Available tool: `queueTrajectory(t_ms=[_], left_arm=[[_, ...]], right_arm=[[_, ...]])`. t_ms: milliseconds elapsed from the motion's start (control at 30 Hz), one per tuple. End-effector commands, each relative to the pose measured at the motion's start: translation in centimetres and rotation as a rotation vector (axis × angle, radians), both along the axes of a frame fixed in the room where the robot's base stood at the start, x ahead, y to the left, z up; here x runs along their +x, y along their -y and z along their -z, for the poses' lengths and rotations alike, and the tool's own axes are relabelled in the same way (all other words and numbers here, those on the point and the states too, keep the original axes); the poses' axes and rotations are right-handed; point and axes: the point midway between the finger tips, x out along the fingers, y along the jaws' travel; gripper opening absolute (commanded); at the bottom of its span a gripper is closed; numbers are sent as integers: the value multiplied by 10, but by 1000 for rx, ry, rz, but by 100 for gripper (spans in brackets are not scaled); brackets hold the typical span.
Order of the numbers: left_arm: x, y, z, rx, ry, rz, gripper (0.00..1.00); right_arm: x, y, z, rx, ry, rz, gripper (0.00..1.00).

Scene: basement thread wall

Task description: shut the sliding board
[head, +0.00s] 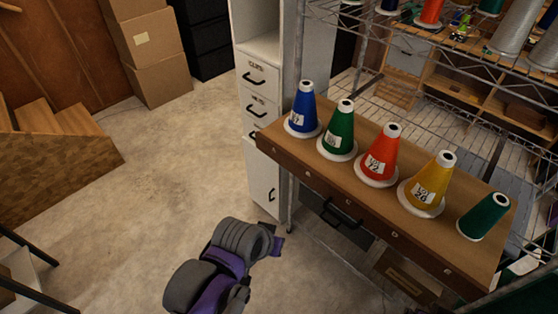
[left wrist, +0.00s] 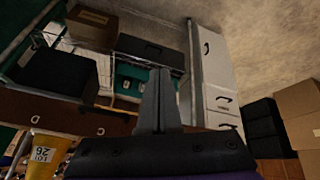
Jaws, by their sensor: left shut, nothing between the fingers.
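The sliding board (head: 300,150) is a brown wooden shelf standing out from the wire rack, with a dark front edge. On it stand upright blue (head: 303,108), green (head: 341,132), orange (head: 379,157) and yellow (head: 430,186) thread cones, and a dark green spool (head: 484,217) at the right end. In the left wrist view, upside down, the board's dark front (left wrist: 75,114) and the yellow cone (left wrist: 48,150) show. My left gripper (head: 279,246) is low in front of the board, apart from it; its fingers are shut and empty in the left wrist view (left wrist: 162,82). My right gripper is not seen.
A white drawer cabinet (head: 262,185) stands left of the board. Cardboard boxes (head: 152,60) and a black cabinet (head: 205,40) are at the back, wooden steps (head: 60,140) at left. The concrete floor (head: 170,170) between is clear. The wire rack (head: 375,40) holds more spools above.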

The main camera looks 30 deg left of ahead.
Motion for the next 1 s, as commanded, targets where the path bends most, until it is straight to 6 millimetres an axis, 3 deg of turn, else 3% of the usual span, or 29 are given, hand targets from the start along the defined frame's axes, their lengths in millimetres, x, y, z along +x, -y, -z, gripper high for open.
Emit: queueTrajectory(t_ms=[33, 100, 233, 367, 500, 600, 733, 867, 1000], left_arm=[[-2, -3, 18, -92, -26, -104, 0], [4, -4, 33, -278, -58, -299, 0], [30, -17, 50, -702, -107, -709, 0], [64, -50, 48, -1154, -138, -1063, 0], [92, -110, 31, -1661, -170, -1328, 0], [99, -156, 15, -1980, -199, -1413, 0], [96, -201, -4, -2272, -238, -1427, 0], [93, -221, -14, -2405, -266, -1410, 0], [102, -220, -18, -2428, -278, -1405, 0]], right_arm=[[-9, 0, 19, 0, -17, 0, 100], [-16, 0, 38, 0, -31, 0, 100], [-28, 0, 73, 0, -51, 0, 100], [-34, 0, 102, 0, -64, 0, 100], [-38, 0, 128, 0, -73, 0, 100], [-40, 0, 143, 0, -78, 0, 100], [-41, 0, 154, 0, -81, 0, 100], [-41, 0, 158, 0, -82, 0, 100], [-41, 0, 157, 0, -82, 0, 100]])
